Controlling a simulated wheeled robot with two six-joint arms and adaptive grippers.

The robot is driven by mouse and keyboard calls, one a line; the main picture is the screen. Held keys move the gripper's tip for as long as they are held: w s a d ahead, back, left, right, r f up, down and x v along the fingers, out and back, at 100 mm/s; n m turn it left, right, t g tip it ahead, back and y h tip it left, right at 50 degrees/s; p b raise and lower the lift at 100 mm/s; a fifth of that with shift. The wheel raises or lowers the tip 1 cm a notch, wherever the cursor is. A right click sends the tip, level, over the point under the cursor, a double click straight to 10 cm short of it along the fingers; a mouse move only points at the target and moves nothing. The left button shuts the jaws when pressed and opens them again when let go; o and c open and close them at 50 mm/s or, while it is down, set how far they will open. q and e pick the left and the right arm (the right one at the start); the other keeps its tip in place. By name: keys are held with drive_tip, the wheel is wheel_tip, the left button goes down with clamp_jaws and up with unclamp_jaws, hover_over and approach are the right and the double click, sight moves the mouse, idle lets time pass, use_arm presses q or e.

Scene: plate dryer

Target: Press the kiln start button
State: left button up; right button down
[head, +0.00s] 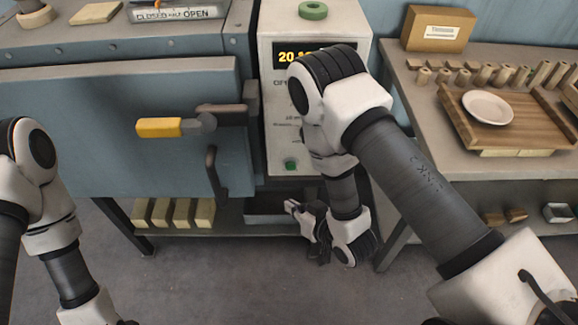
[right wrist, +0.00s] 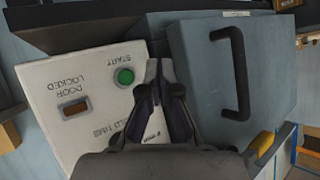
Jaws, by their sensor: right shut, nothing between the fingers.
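The green start button (head: 290,164) sits low on the pale control panel (head: 277,135) of the kiln. In the right wrist view the button (right wrist: 124,76) shows upside down, beside the word START. My right gripper (head: 292,207) is shut and empty, below the button in the head view. In the wrist view its fingertips (right wrist: 156,66) lie just right of the button; whether they touch the panel I cannot tell. My right arm hides part of the panel and its display (head: 290,56). My left arm shows at the left, but its gripper is out of view.
The kiln door (head: 90,150) is shut, with a yellow-ended latch lever (head: 160,127) and a dark handle (head: 213,172) close to the panel. A DOOR LOCKED lamp (right wrist: 72,107) looks brownish. At right, a table (head: 430,130) holds a wooden board and a plate (head: 488,107).

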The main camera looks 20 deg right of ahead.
sight(291, 166)
drive_tip(key=w+d+b, duration=0.1)
drive_tip(key=w+d, duration=0.1)
drive_tip(key=w, duration=0.6)
drive_tip(key=shift+w+d, duration=0.15)
drive_tip(key=shift+d, duration=0.05)
idle(1.2)
drive_tip(key=shift+w+d, duration=0.1)
drive_tip(key=shift+w, duration=0.3)
drive_tip(key=shift+w+d, duration=0.15)
drive_tip(key=shift+w, duration=0.35)
idle(0.5)
drive_tip(key=shift+s, duration=0.1)
drive_tip(key=shift+s+a, duration=0.25)
drive_tip(key=shift+s, duration=0.55)
